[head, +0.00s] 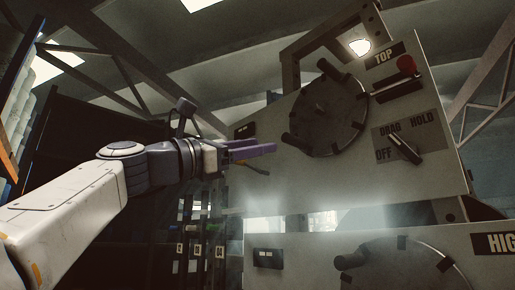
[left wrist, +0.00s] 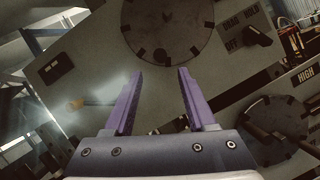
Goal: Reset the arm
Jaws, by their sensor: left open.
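My left arm (head: 75,205) reaches in from the left of the head view. My left gripper (head: 262,147) has purple fingers and is held in the air in front of the upper machine panel, left of and below its round dial. In the left wrist view the two purple fingers (left wrist: 160,88) are spread apart with nothing between them. The upper round dial (head: 327,110) is dark with several knobs on its rim; it also shows beyond the fingertips in the left wrist view (left wrist: 167,25). My right gripper is in neither view.
A second dial (head: 400,268) sits on the lower panel. Dark shelving (head: 85,140) stands behind my left arm.

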